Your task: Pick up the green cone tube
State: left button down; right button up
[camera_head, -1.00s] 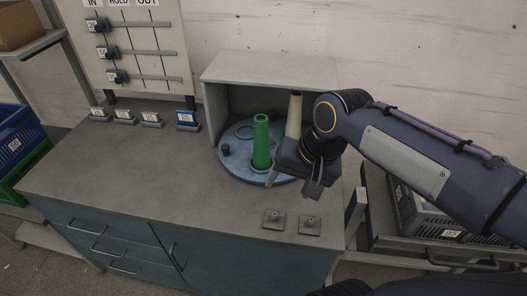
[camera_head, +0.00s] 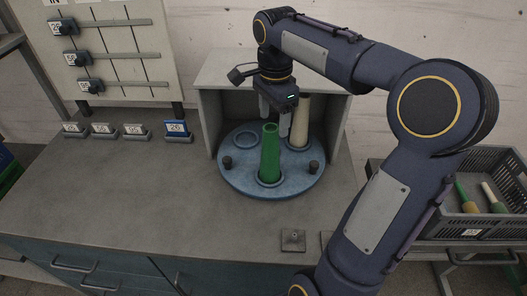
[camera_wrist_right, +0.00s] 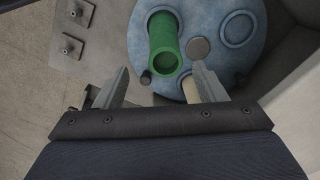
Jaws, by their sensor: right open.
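The green cone tube (camera_head: 270,155) stands upright on the round blue turntable (camera_head: 235,178), inside the front of the open grey box. My right gripper (camera_head: 274,113) points down just behind and above the tube's top, its fingers apart and empty. In the right wrist view the green tube (camera_wrist_right: 163,38) shows its open top near the space between the fingertips (camera_wrist_right: 163,80); I cannot tell whether they touch it. A cream cone tube (camera_head: 301,124) stands behind it to the right, partly hidden by the gripper. My left gripper is not in view.
The grey box (camera_head: 210,125) walls the turntable at the back and sides. Small dark knobs (camera_head: 314,167) stand on the turntable. A dark crate (camera_head: 470,230) with cone tubes is at right.

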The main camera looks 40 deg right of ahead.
aim_at(270, 138)
jog(key=f, duration=0.7)
jog(key=shift+w+a+f, duration=0.15)
jog(key=shift+w, duration=0.2)
jog(key=c, duration=1.2)
